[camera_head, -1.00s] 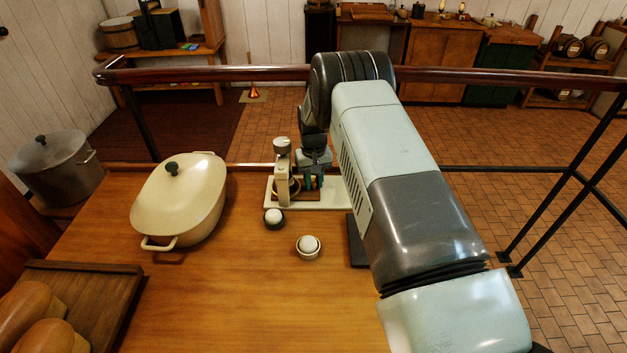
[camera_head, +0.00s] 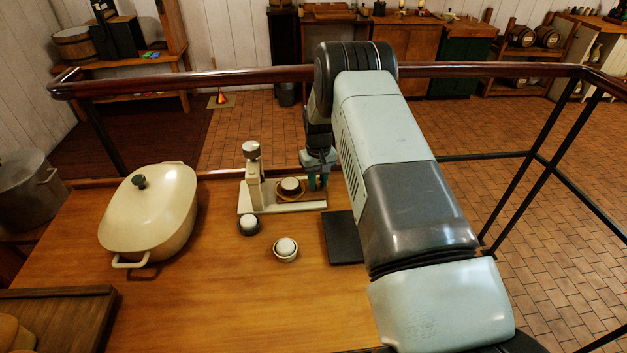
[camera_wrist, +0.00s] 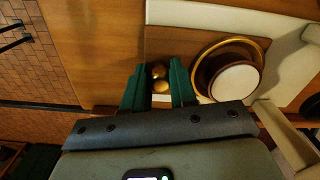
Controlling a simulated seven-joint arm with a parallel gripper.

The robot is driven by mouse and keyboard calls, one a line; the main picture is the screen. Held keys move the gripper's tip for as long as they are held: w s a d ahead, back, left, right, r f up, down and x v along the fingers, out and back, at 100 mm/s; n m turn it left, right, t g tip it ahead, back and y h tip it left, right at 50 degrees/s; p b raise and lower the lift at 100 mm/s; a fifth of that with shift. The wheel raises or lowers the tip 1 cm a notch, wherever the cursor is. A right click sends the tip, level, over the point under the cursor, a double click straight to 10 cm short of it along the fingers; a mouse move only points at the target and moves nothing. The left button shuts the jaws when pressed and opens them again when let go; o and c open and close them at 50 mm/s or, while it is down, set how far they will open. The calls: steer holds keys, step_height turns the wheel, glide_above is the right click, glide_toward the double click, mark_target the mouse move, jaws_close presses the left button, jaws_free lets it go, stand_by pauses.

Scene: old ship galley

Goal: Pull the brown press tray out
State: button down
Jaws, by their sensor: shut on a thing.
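The cream press (camera_head: 253,180) stands at the table's back edge with an upright column and a grey knob on top. The brown tray (camera_wrist: 185,45) sits on the cream press base (camera_head: 265,209), to the right of the column. It bears a gold ring (camera_wrist: 258,45) around a dark round piece with a white top (camera_wrist: 235,82), which also shows in the head view (camera_head: 290,185). My gripper (camera_head: 318,182) is at the tray's right end. In the wrist view its green fingers (camera_wrist: 158,85) are shut on the tray's brass knob (camera_wrist: 160,72).
A white-topped dark cup (camera_head: 249,224) and a small bowl with a white round thing (camera_head: 285,249) stand in front of the press. A dark flat plate (camera_head: 342,238) lies to the right. A cream lidded pot (camera_head: 150,215) stands left. A rail (camera_head: 220,75) runs behind.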

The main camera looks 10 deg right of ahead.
steer(key=c, duration=1.2)
jaws_free()
steer(key=shift+a, duration=0.1)
steer(key=shift+r, duration=0.1)
step_height(320, 180, up, 11)
steer(key=shift+f, duration=0.2)
steer(key=shift+r, duration=0.15)
steer(key=s+r+t, duration=0.1)
steer(key=s+r, duration=0.4)
steer(key=r, duration=0.4)
steer(key=s+d+r+m+t, duration=0.1)
steer(key=s+r, duration=0.4)
steer(key=r, duration=0.4)
steer(key=s+r+t, duration=0.1)
steer(key=s+r, duration=0.5)
steer(key=r, duration=0.3)
steer(key=s+r+t, duration=0.1)
steer(key=s, duration=0.7)
steer(key=s+r+m, duration=0.1)
steer(key=s, duration=0.7)
steer(key=s+d+r+t, duration=0.1)
steer(key=s, duration=0.7)
steer(key=shift+s+d+r+m+t, duration=0.1)
steer(key=shift+s+r+m+t, duration=0.05)
steer(key=shift+s+m+t, duration=0.2)
